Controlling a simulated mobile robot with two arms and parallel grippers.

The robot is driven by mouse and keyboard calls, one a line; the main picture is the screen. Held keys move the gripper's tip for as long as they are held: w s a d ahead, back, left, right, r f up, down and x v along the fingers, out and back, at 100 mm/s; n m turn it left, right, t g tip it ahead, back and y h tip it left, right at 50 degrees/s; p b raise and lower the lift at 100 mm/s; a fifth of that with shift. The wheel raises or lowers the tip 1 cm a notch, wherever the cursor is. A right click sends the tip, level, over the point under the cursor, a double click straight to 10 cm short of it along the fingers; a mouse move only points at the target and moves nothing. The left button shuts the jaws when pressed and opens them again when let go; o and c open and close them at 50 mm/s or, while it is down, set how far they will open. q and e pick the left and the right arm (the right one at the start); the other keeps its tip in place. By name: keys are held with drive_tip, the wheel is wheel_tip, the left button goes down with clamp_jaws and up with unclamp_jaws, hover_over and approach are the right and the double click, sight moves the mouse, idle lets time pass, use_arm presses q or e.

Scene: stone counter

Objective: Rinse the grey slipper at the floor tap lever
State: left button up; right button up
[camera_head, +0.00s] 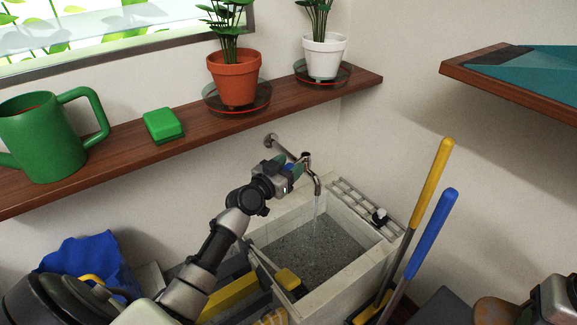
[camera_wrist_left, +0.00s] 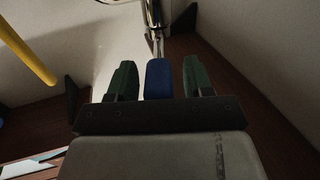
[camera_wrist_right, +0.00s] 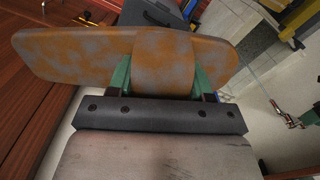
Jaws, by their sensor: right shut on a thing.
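The slipper (camera_wrist_right: 85,55) is grey with brown-orange patches over its sole and strap. My right gripper (camera_wrist_right: 160,80) is shut on its strap. In the head view the slipper (camera_head: 494,312) shows partly at the bottom right, away from the basin. The tap (camera_head: 315,178) stands over the basin, and water runs from its spout. Its blue lever (camera_wrist_left: 158,78) lies between the green fingers of my left gripper (camera_wrist_left: 160,80), with a gap on each side. In the head view my left gripper (camera_head: 290,170) is at the tap, mostly covering the lever.
The stone basin (camera_head: 262,232) has a slatted rack (camera_head: 357,205) at its back right. Yellow (camera_head: 432,180) and blue (camera_head: 431,232) handles rise beside its right side. A wooden shelf (camera_head: 190,115) holds a green watering can (camera_head: 40,140), a green sponge (camera_head: 163,125) and potted plants.

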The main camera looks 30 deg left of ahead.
use_arm(q)
drive_tip(key=s+a, duration=0.1)
drive_tip(key=s, duration=1.1)
drive_tip(key=shift+a, duration=0.15)
